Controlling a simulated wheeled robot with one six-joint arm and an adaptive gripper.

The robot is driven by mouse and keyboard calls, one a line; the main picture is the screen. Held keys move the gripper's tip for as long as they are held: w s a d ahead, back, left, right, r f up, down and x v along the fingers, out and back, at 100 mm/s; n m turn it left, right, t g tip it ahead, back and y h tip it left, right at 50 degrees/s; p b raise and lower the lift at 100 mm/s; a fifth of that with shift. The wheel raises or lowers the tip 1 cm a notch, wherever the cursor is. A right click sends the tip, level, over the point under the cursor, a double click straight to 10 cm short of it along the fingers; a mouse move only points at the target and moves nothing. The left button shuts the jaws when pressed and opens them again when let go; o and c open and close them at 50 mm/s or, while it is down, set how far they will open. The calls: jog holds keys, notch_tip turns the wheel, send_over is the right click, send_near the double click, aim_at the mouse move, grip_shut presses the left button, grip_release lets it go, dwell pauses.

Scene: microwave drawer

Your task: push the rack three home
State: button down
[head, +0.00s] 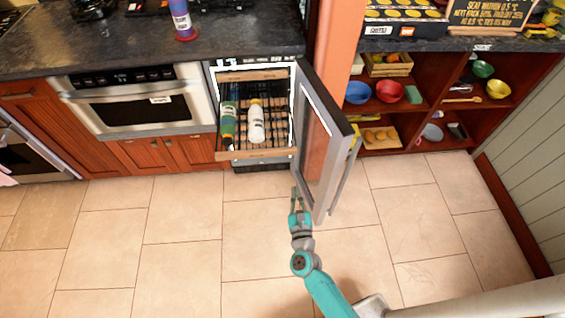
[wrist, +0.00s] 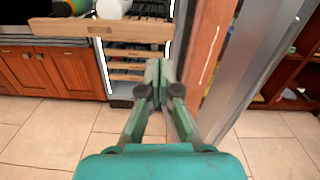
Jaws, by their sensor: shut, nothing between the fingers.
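The pulled-out rack (head: 224,157) has a pale wooden front and dark bars, and sticks out of the open cooler (head: 214,75) under the counter. A green bottle (head: 228,122) and a white bottle (head: 256,122) lie on it. In the wrist view the rack's wooden front (wrist: 100,29) crosses the upper left, with lower racks (wrist: 125,66) further inside. The cooler door (head: 325,140) stands open on the right. My gripper (head: 295,190) is shut and empty, in front of the cooler, beside the door. In the wrist view its fingertips (wrist: 159,68) are together, right of and below the rack front.
The open door and its handle (head: 348,172) stand close on the right of my gripper. A microwave drawer (head: 138,104) is left of the cooler. Open shelves (head: 428,110) with bowls are at the right. The tiled floor (head: 180,240) is clear.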

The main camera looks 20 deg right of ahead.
jog(key=w+m, duration=0.1)
jog(key=w, duration=0.1)
send_near(288, 151)
jog(key=x, duration=0.7)
jog(key=shift+w, duration=0.15)
dwell(0.3)
